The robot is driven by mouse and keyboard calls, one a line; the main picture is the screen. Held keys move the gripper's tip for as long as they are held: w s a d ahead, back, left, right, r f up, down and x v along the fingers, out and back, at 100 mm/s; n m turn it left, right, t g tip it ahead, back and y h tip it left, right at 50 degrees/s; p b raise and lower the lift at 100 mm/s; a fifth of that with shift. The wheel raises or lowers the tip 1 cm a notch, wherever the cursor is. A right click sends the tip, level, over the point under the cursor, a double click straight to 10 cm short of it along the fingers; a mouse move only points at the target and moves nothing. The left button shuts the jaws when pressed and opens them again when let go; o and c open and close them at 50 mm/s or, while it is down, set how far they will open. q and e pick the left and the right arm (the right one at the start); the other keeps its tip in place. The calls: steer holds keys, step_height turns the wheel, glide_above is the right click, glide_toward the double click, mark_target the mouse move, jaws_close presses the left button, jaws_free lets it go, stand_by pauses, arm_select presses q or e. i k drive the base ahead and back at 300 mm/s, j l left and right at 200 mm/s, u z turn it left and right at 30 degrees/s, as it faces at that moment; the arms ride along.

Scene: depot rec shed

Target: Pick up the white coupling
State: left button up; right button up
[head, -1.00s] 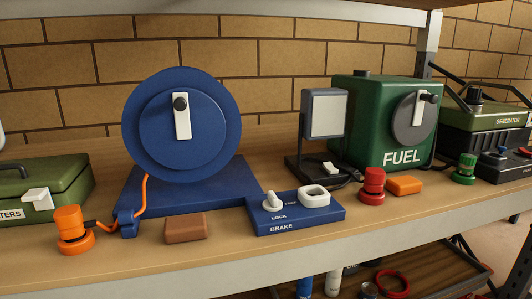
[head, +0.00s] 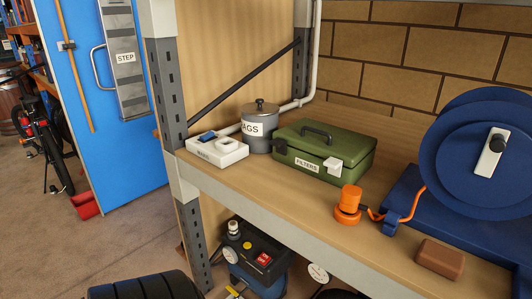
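I see no piece that is clearly the white coupling. A small whitish capped piece (head: 233,229) stands on top of the black and blue machine on the lower level; I cannot tell whether it is a coupling. An orange coupling (head: 347,204) stands upright near the shelf's front edge, beside the blue reel (head: 478,155), with an orange hose running from the reel's base. Neither of my grippers is in view.
On the wooden shelf (head: 230,182) stand a white switch box (head: 217,155), a grey RAGS pot (head: 260,140), a green FILTERS case (head: 318,165) and a brown block (head: 440,258). A grey upright post (head: 168,95) bounds the shelf's left end. Open floor (head: 120,235) lies left.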

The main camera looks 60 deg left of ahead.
mark_target(233, 226)
steer(key=u, duration=2.1)
steer(key=i+j+z, duration=0.1)
steer(key=j, duration=0.25)
steer(key=i, duration=0.1)
